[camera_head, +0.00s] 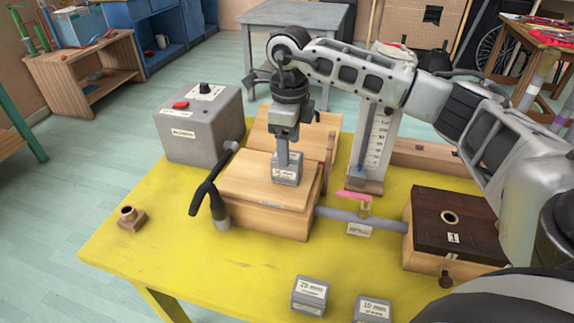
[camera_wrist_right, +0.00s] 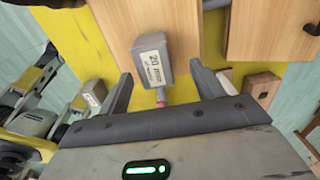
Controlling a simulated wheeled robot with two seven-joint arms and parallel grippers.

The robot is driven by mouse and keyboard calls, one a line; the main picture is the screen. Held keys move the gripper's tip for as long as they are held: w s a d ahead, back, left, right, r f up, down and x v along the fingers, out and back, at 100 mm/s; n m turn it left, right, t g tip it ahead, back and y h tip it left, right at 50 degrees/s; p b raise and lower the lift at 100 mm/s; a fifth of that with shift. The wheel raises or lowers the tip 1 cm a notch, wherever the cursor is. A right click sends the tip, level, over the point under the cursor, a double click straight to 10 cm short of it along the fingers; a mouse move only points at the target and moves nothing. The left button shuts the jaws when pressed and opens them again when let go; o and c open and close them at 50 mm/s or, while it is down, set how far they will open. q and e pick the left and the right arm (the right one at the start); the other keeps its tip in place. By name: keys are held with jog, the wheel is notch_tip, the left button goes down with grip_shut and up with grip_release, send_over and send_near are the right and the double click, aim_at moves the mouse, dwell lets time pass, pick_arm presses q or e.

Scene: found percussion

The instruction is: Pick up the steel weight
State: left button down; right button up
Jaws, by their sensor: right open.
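A steel weight (camera_head: 286,171), a small grey block with a white label, rests on the light wooden top of a box (camera_head: 265,226). My right gripper (camera_head: 289,152) points down just over it. In the right wrist view the weight (camera_wrist_right: 152,58) lies ahead of and between the two spread fingers of the right gripper (camera_wrist_right: 165,75). The gripper is open, and I see no finger closed on the weight. Two similar grey weights stand at the table's front: one marked 20 mm (camera_head: 309,296) and one marked 10 mm (camera_head: 373,309). My left gripper is out of view.
The yellow table (camera_head: 160,245) carries a grey control box (camera_head: 203,122) at left, a black handle (camera_head: 206,193), a measuring scale (camera_head: 375,150) and a dark-topped box (camera_head: 455,225) at right. A pipe (camera_head: 345,214) joins the boxes. The front left is mostly clear.

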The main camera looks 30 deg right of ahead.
jog(key=f, duration=0.2)
jog(key=f+p, duration=0.1)
jog(key=shift+s+a+f, duration=0.15)
jog(key=shift+a+f, duration=0.2)
jog(key=shift+f, duration=0.65)
jog(key=c, duration=1.3)
jog(key=shift+r, duration=0.15)
grip_shut()
